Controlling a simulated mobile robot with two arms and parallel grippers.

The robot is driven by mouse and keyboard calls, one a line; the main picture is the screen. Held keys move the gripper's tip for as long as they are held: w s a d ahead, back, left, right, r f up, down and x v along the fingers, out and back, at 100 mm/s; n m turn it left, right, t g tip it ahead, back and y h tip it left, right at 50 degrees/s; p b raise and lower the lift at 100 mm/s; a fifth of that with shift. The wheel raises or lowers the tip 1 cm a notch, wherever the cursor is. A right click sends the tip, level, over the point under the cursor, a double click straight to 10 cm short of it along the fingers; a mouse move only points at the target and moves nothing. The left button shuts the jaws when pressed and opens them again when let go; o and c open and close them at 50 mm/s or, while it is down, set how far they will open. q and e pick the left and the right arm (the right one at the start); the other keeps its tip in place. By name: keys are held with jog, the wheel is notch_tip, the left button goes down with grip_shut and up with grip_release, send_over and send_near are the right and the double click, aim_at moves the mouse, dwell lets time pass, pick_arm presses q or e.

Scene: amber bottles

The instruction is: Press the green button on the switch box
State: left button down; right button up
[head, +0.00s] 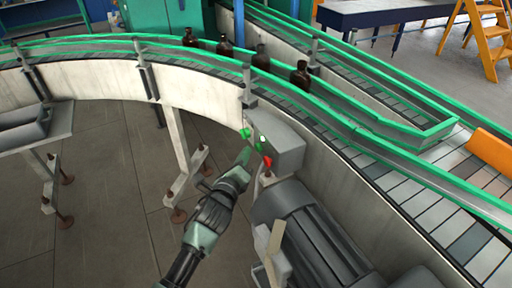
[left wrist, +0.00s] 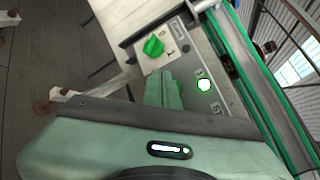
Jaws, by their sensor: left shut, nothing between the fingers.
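The grey switch box (head: 286,145) is mounted on the side of the curved conveyor. Its face carries a green knob (head: 245,133), a bright white, green-edged round button (head: 262,138) and a red button (head: 267,161). In the left wrist view, the green knob (left wrist: 153,46) is at the top and the bright green-ringed button (left wrist: 204,85) is right of my fingers. My left gripper (head: 244,156) is shut and empty, its tip close to the box face; I cannot tell whether it touches. The red button is hidden in the left wrist view. My right gripper is not in view.
Several amber bottles (head: 301,74) stand on the green-railed conveyor behind the box. A grey ribbed motor (head: 310,235) sits below the box, right of my left arm. Conveyor support legs (head: 180,150) stand left. The floor (head: 115,200) there is otherwise open.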

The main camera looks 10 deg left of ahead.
pick_arm(q)
jog(key=s+a, duration=0.1)
jog(key=s+a+p, duration=0.1)
jog(key=a+p, duration=0.1)
jog(key=a, duration=0.1)
jog(key=shift+s+a, duration=0.1)
jog(key=shift+s, duration=0.3)
dwell(0.8)
